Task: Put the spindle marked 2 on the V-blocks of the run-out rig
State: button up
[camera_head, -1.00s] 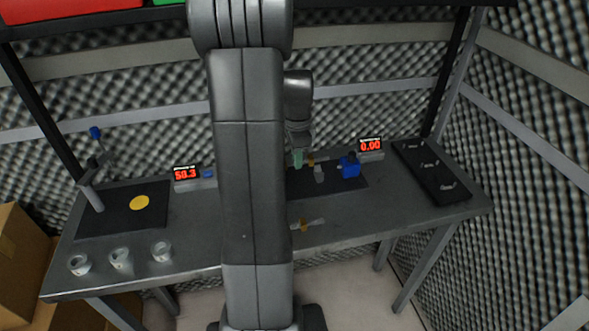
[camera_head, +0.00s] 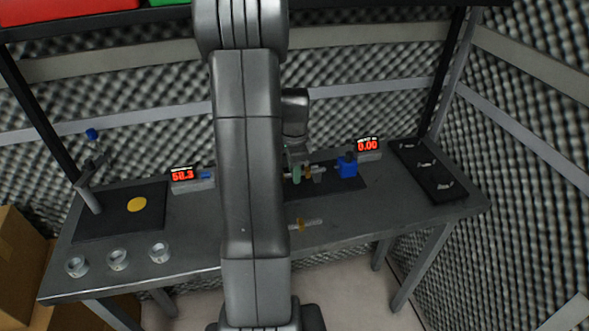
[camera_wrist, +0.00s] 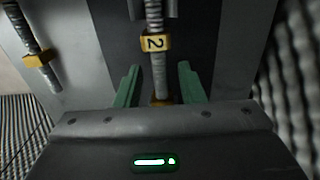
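The spindle marked 2 (camera_wrist: 155,62), a grey rod with a yellow collar, lies lengthwise at the rig in the wrist view. In the head view it shows as a short level rod (camera_head: 316,170) over the rig's dark plate (camera_head: 347,186). It appears to rest on the V-blocks, but the contact is partly hidden. My gripper (camera_wrist: 160,86) has green fingers, spread with a gap on each side of the rod. In the head view my gripper (camera_head: 294,174) is low at the rig, partly behind my arm.
Another yellow-collared spindle (camera_head: 304,224) lies on the bench in front of the rig. A blue block (camera_head: 347,168) and a display reading 0.00 (camera_head: 368,146) stand right of my gripper. Several metal cups (camera_head: 118,259) stand at left.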

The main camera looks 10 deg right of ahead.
notch_tip(320, 180, up, 12)
jog(key=shift+r, duration=0.15)
dwell(0.4)
